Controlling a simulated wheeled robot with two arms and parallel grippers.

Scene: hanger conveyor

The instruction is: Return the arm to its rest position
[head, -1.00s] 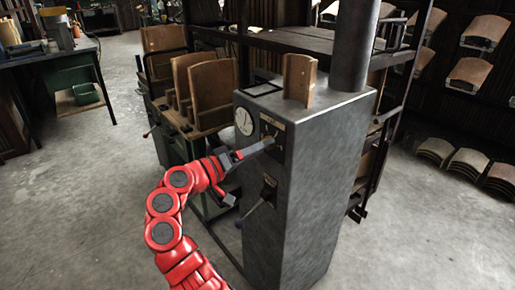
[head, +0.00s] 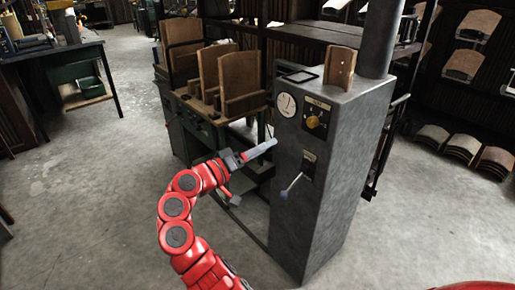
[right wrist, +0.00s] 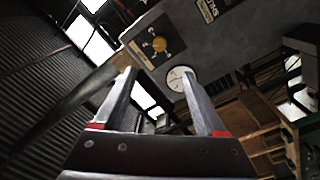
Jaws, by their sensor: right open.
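My right gripper (head: 255,170) is at the end of the red arm (head: 176,207). It stands in front of and to the left of the grey cabinet (head: 340,180), with its jaws apart and nothing between them. In the right wrist view the two fingers of the right gripper (right wrist: 158,73) are spread and empty. Beyond them are the cabinet's yellow knob (right wrist: 160,44) and round dial (right wrist: 180,78). My left gripper does not show.
The cabinet front carries a knob (head: 312,121), a dial (head: 286,105) and a lever (head: 290,186). Curved wooden panels (head: 240,80) stand on a green-framed stand at the left. A workbench (head: 55,50) is further left. Floor at the left is clear.

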